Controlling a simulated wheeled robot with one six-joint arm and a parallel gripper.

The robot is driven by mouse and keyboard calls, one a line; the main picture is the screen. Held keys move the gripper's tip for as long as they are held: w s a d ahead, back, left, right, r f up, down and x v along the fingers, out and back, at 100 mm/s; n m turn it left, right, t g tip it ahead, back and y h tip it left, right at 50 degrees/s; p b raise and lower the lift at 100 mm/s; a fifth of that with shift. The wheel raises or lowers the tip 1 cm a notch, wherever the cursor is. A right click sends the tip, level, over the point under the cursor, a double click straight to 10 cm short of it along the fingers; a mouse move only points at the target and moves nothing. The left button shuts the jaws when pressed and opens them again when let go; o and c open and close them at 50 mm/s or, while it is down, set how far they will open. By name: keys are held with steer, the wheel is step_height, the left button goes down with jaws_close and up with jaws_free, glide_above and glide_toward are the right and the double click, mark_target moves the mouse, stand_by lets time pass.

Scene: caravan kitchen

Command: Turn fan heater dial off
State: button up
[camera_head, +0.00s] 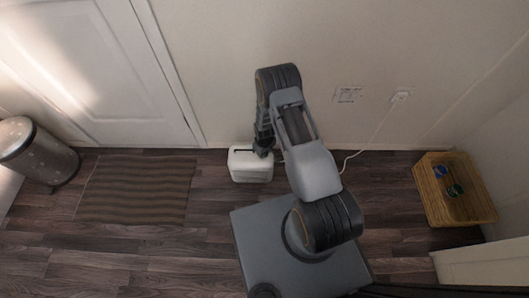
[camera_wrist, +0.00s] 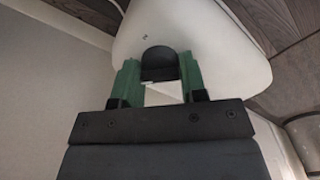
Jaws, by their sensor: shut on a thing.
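The white fan heater (camera_head: 252,170) stands on the floor by the wall, and its pale top fills the upper part of the wrist view (camera_wrist: 205,35). Its black round dial (camera_wrist: 159,58) sits between the green fingers of my gripper (camera_wrist: 160,72), one finger on each side. My gripper (camera_head: 263,150) reaches down onto the heater's top and is shut on the dial. In the head view the dial is hidden by my gripper. I cannot read any dial setting.
A white cable (camera_head: 370,138) runs from a wall socket (camera_head: 401,94) down behind my arm. A wicker basket (camera_head: 428,193) stands at the right. A striped mat (camera_head: 135,188) lies before the door (camera_head: 85,70), with a bin (camera_head: 38,150) at the far left.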

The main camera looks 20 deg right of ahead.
steer(key=n, duration=0.4)
steer(key=shift+n+b, duration=0.3)
steer(key=shift+b, duration=0.05)
steer(key=shift+n, duration=2)
steer(key=shift+n+b, duration=0.3)
steer(key=o, duration=0.9)
steer(key=shift+o, duration=0.2)
step_height(320, 180, up, 14)
steer(key=p, duration=0.5)
steer(key=shift+f, duration=0.1)
